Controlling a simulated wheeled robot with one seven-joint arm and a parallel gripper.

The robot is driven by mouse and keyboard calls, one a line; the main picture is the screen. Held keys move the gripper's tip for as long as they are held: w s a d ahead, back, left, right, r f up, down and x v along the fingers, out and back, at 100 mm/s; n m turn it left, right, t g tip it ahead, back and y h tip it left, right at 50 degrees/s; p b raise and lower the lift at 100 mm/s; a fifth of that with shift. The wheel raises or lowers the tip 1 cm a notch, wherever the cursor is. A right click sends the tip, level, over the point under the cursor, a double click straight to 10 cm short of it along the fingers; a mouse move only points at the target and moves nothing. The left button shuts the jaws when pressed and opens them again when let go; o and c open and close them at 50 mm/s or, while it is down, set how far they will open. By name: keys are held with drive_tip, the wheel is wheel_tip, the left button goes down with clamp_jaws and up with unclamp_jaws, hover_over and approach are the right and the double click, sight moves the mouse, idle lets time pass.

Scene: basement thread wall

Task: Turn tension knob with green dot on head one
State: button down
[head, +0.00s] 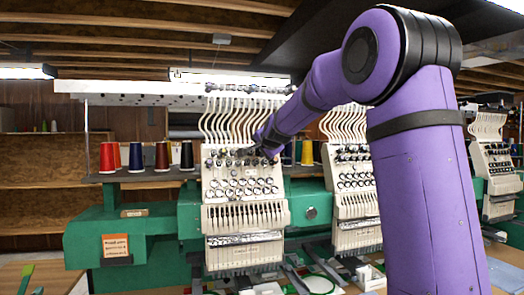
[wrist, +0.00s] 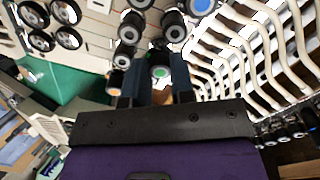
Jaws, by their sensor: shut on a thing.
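The tension knob with the green dot (wrist: 160,71) is dark with a pale rim and sits between the two fingers of my gripper (wrist: 157,80) in the wrist view. The fingers are shut on it, one on each side. It is on the white embroidery head (head: 244,190), the nearest one in the head view. There my gripper (head: 263,151) reaches the upper knob rows at the head's right side. My arm hides part of that area, and the green dot cannot be made out there.
A knob with a blue dot (wrist: 201,6) and several other knobs crowd around my fingers. White curved tubes (wrist: 262,55) lie to the right in the wrist view. Thread spools (head: 107,157) stand on the left shelf. A second head (head: 354,190) is to the right.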

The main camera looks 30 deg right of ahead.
drive_tip(key=shift+f, duration=0.1)
drive_tip(key=c, duration=1)
unclamp_jaws()
drive_tip(key=shift+o, duration=0.2)
drive_tip(key=shift+s, duration=0.1)
drive_tip(key=v, duration=1)
drive_tip(key=shift+s+r, duration=0.2)
drive_tip(key=shift+s, duration=0.05)
drive_tip(key=shift+a, duration=0.1)
drive_tip(key=s+a+f+n+g+y, duration=0.1)
drive_tip(key=s+a+f+n, duration=0.3)
drive_tip(key=s, duration=0.7)
drive_tip(key=s+a+f+n+g+y, duration=0.1)
drive_tip(key=s+a+f+n+g, duration=0.3)
drive_tip(key=s+f, duration=0.5)
drive_tip(key=s+a+f+n+g+y, duration=0.1)
drive_tip(key=s+a+f+n+g, duration=0.2)
drive_tip(key=s, duration=1.2)
drive_tip(key=a+f+n, duration=0.3)
drive_tip(key=a, duration=0.1)
drive_tip(key=shift+s+a+y, duration=0.15)
drive_tip(key=shift+a+y, duration=0.15)
drive_tip(key=shift+a, duration=0.05)
